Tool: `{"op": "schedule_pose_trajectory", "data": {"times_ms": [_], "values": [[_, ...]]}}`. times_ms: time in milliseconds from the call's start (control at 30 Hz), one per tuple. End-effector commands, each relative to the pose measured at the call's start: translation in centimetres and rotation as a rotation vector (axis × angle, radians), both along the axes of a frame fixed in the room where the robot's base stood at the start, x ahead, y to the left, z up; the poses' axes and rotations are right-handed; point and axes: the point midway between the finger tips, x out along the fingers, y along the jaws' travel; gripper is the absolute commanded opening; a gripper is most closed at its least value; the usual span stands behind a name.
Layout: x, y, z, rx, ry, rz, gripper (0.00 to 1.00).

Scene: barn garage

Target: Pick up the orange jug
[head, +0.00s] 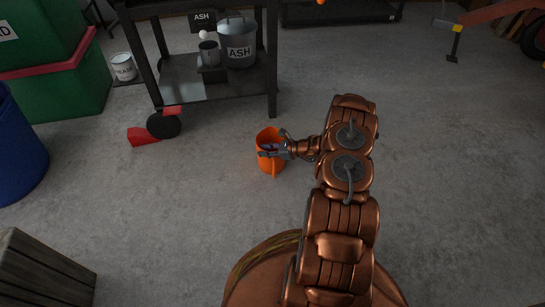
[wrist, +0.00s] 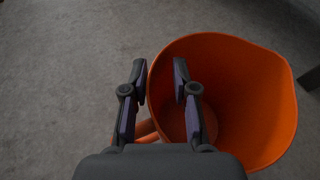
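The orange jug (head: 267,163) stands upright on the concrete floor, left of my arm in the head view. In the wrist view the jug (wrist: 262,105) fills the right half, its open mouth facing the camera. My gripper (wrist: 159,75) is at the jug's rim with its two fingers apart. The left finger is outside the wall beside the handle (wrist: 148,128), and the right finger is over the inside. The rim passes between them, and I see no firm grip on it. My gripper (head: 277,150) partly covers the jug in the head view. The handle is partly hidden.
A dark metal shelf cart (head: 190,90) with an ash bucket (head: 238,45) stands behind the jug. A red and black object (head: 160,127) lies left of it. A blue barrel (head: 15,150) and wooden crate (head: 40,275) are at left.

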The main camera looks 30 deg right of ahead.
Motion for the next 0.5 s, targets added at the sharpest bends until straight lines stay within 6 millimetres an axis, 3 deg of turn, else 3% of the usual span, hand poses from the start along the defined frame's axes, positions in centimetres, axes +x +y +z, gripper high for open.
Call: {"op": "schedule_pose_trajectory", "data": {"times_ms": [233, 500], "values": [[0.00, -0.01, 0.01, 0.000, 0.000, 0.000, 0.00], [0.00, -0.01, 0.01, -0.001, -0.001, 0.000, 0.00]]}}
